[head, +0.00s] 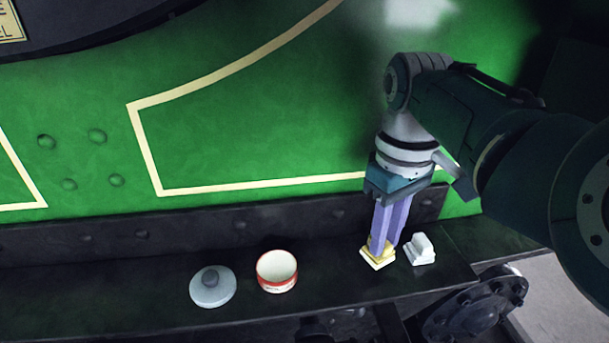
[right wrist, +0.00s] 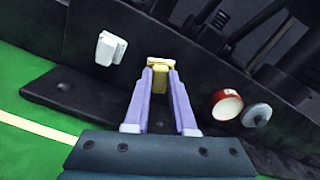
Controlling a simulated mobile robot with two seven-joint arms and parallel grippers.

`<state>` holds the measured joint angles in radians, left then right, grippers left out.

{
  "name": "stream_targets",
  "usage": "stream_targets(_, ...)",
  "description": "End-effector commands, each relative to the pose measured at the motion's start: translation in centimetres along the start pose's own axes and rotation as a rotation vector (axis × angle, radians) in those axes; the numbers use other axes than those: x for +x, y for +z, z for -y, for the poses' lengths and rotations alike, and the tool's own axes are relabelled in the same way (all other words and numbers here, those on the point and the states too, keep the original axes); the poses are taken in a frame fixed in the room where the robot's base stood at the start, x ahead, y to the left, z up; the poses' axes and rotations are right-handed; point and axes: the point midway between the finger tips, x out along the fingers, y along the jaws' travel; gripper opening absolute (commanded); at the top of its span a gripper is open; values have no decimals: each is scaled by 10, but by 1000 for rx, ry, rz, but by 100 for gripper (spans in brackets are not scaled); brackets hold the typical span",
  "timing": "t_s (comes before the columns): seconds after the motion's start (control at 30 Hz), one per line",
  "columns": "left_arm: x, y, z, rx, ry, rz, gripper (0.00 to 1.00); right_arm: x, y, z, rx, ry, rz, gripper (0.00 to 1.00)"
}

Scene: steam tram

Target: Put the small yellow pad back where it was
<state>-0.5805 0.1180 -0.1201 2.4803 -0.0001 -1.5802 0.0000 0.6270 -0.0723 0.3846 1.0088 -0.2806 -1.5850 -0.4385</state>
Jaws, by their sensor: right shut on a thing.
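The small yellow pad (head: 377,256) is at the right part of the dark ledge, between the purple fingers of my right gripper (head: 381,246). The gripper points down and is shut on the pad. In the right wrist view the yellow pad (right wrist: 160,64) shows at the tips of the right gripper (right wrist: 160,70). The pad's lower part looks pale. It is at or just above the ledge surface; I cannot tell whether it touches. My left gripper is not in view.
A white block-like piece (head: 421,250) stands close to the right of the pad. An open red-and-white tin (head: 277,271) and a grey knobbed lid (head: 212,287) are to the left on the ledge (head: 150,290). A green panel (head: 250,130) rises behind. Ledge between tin and pad is clear.

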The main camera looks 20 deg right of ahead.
Motion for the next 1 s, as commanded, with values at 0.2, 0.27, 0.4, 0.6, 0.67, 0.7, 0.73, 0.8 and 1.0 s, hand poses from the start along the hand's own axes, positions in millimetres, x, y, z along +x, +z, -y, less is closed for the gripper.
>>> stream_targets(0.2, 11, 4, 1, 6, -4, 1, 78, 26, 0, 0, 1, -1, 1, 0)
stream_targets(0.27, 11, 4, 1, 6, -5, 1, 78, 26, 0, 0, 1, 0, 1, 0)
stream_targets(0.4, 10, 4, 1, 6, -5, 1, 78, 26, 0, 0, 1, 0, 1, 0)
stream_targets(0.6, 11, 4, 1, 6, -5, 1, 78, 27, 0, 0, 0, 0, 1, 35)
stream_targets(0.67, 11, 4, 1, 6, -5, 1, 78, 27, 0, 0, 0, -1, 1, 42)
stream_targets(0.7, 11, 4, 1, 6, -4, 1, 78, 27, 0, 0, 0, -1, 1, 46)
stream_targets(0.73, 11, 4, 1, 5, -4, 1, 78, 27, 0, 0, 0, -1, 1, 50)
stream_targets(0.8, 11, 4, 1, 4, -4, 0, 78, 27, 0, 0, 0, -1, 1, 54)
stream_targets(1.0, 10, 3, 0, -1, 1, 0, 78, 26, 0, 0, 0, -1, 1, 54)
